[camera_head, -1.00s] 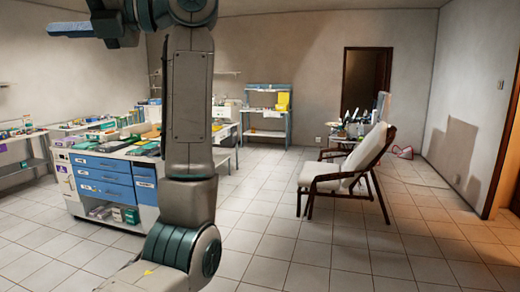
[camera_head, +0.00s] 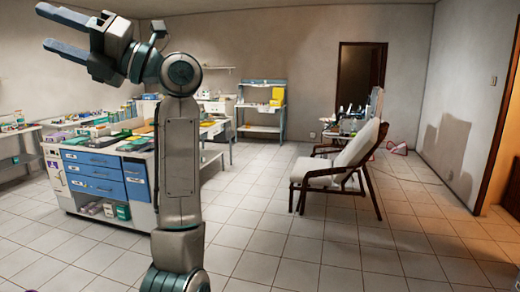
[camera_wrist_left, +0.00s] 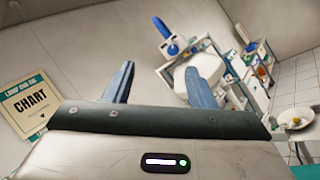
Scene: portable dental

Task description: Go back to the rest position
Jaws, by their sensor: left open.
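My left gripper (camera_head: 47,28) is raised at the upper left of the head view, in front of the back wall. Its two blue-grey fingers point left and stand apart, with nothing between them. My left arm rises upright from the bottom of the picture and bends at the elbow. In the left wrist view the same gripper (camera_wrist_left: 160,68) shows its two fingers spread and empty. My right gripper is in neither view.
A cabinet with blue drawers (camera_head: 92,175) stands left, behind my arm, with supplies on top. A reclining chair (camera_head: 335,170) stands at the right. A shelf unit (camera_head: 260,112) is at the back wall. Tiled floor (camera_head: 290,245) is clear in front. A chart poster (camera_wrist_left: 30,103) shows in the wrist view.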

